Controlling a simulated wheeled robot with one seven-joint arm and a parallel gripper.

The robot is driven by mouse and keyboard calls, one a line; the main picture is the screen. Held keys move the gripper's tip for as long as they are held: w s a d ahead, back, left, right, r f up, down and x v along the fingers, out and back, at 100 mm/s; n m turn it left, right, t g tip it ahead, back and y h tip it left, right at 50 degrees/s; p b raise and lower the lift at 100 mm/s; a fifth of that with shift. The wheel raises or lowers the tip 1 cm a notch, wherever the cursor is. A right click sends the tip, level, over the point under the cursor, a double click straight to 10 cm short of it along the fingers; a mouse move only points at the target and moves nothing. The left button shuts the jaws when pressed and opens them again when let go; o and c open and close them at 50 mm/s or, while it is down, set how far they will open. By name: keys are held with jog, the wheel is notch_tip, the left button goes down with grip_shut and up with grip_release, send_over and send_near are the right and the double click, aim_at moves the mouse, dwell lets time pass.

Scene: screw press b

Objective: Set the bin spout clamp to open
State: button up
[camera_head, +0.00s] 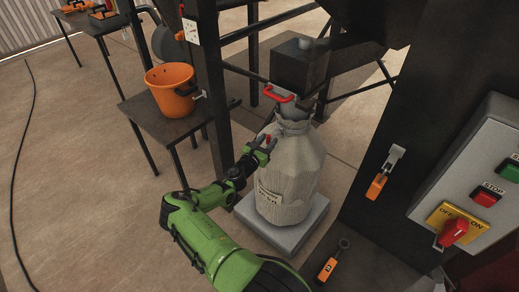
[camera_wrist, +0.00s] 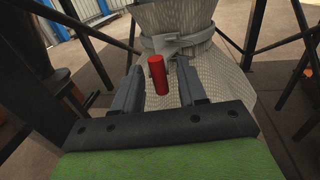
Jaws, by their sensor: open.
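A full woven sack (camera_head: 290,180) hangs under a dark spout box (camera_head: 303,65). It also shows in the wrist view (camera_wrist: 198,45). A grey band clamp (camera_wrist: 178,43) circles the sack's neck, with a short red lever (camera_wrist: 157,72) pointing down from it. The lever's tip shows in the head view (camera_head: 268,139) beside my gripper. My gripper (camera_head: 264,149) is open at the sack's upper left side. In the wrist view, the lever appears between my two fingers (camera_wrist: 161,85), apart from both; its depth relative to the tips is unclear.
A red U-shaped handle (camera_head: 278,94) sits on the spout above the sack. The sack stands on a grey platform (camera_head: 254,222). A dark post (camera_head: 211,80) and a table (camera_head: 150,118) with an orange bucket (camera_head: 171,91) are left. A control box (camera_head: 475,175) is right.

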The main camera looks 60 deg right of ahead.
jog(key=a+p, duration=0.2)
jog(key=a, duration=1.2)
jog(key=shift+s+a, duration=0.3)
jog(key=shift+s, duration=0.15)
jog(key=s+a+r+m+y+p, duration=0.2)
jog(key=a+r+m+y, duration=0.5)
jog(key=a+r+m, duration=0.3)
jog(key=s+a+r+m+y+p, duration=0.1)
jog(key=a+r+m+y+p, duration=0.1)
jog(key=a+r+m+y, duration=0.75)
jog(key=s+a+r+t+y+p, duration=0.1)
jog(key=s+a+r+t, duration=0.3)
jog(key=s+a+r, duration=0.8)
notch_tip(320, 180, up, 3)
jog(key=shift+s+a+r+n+p, duration=0.2)
jog(key=shift+s+a+n+p, duration=0.3)
jog(key=shift+a, duration=0.55)
